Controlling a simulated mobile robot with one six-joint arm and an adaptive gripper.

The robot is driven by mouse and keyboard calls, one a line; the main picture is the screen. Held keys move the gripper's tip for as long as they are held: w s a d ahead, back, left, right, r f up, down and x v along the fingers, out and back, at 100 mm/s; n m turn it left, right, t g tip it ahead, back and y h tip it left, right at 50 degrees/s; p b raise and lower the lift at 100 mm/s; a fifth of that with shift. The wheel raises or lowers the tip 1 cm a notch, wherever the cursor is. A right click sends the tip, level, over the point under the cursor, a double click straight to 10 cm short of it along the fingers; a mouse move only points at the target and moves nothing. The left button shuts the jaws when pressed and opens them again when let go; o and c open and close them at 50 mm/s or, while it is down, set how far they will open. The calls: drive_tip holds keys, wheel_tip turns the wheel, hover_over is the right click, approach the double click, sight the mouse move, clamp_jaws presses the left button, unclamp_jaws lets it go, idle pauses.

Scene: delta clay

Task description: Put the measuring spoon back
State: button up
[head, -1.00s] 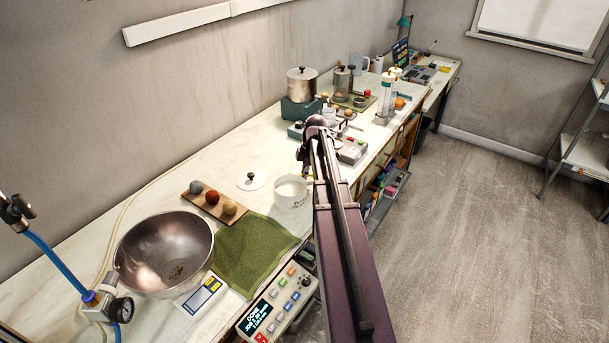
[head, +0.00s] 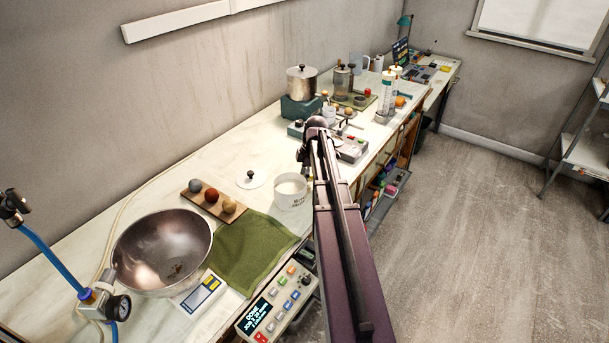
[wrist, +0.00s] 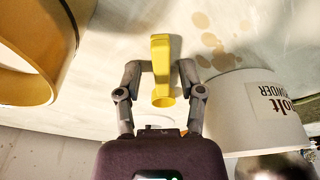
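The yellow measuring spoon (wrist: 161,72) shows in the wrist view between the fingers of my gripper (wrist: 166,68). The fingers are drawn in close on both sides of it and look shut on it. Its round bowl is nearest the camera and its handle points up the picture. In the head view my gripper and the spoon are hidden by my arm. A white tub (head: 290,196) with a powder label stands just left of my arm in the head view. It also shows at the right in the wrist view (wrist: 245,118), beside my gripper.
An ochre round object (wrist: 42,40) is at the left of the wrist view. Brown spots mark the pale surface. In the head view a white lid (head: 250,180), green cloth (head: 250,250), board with balls (head: 207,210) and metal bowl (head: 160,250) lie along the bench.

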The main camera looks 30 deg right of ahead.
drive_tip(key=shift+r, duration=0.15)
drive_tip(key=shift+r+p, duration=0.65)
drive_tip(key=shift+p, duration=0.1)
drive_tip(key=p+v, duration=1.1)
drive_tip(key=shift+r, duration=0.3)
drive_tip(key=shift+s, duration=0.1)
idle(0.7)
drive_tip(key=s+a+m, duration=0.4)
drive_tip(key=a, duration=0.7)
drive_tip(key=s+a+m+h, duration=0.1)
drive_tip(key=s+a+m, duration=0.4)
drive_tip(key=a, duration=0.6)
drive_tip(key=s+a+m+h, duration=0.1)
drive_tip(key=s+a+m, duration=0.3)
drive_tip(key=a, duration=0.6)
drive_tip(key=shift+s+a+f+g, duration=0.2)
drive_tip(key=shift+s+a+g, duration=0.2)
drive_tip(key=shift+s, duration=0.05)
